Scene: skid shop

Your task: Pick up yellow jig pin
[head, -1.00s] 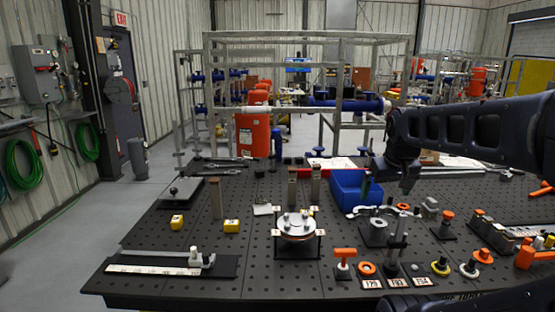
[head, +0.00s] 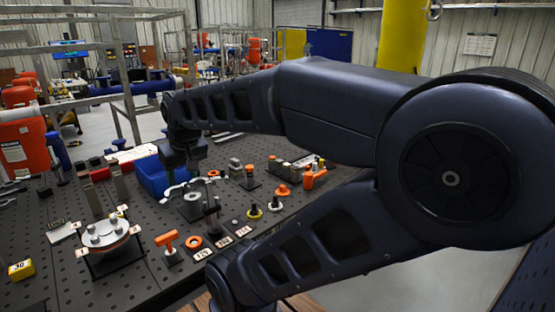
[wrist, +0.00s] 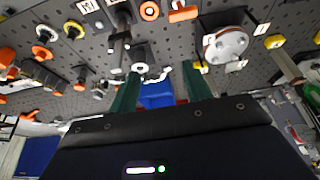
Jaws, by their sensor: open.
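Yellow-ringed parts also show at upper left in the wrist view (wrist: 45,34). I cannot tell for sure which yellow piece is the jig pin. My gripper (wrist: 160,76) is open, its two green fingers apart with nothing held between them. It hangs above the table near the blue bin (head: 152,177), which shows between the fingers in the wrist view (wrist: 158,96). In the head view my arm partly hides the fingers.
An orange T-handle (head: 167,241) and orange ring (head: 193,242) are near the front. Orange-topped parts crowd the right side.

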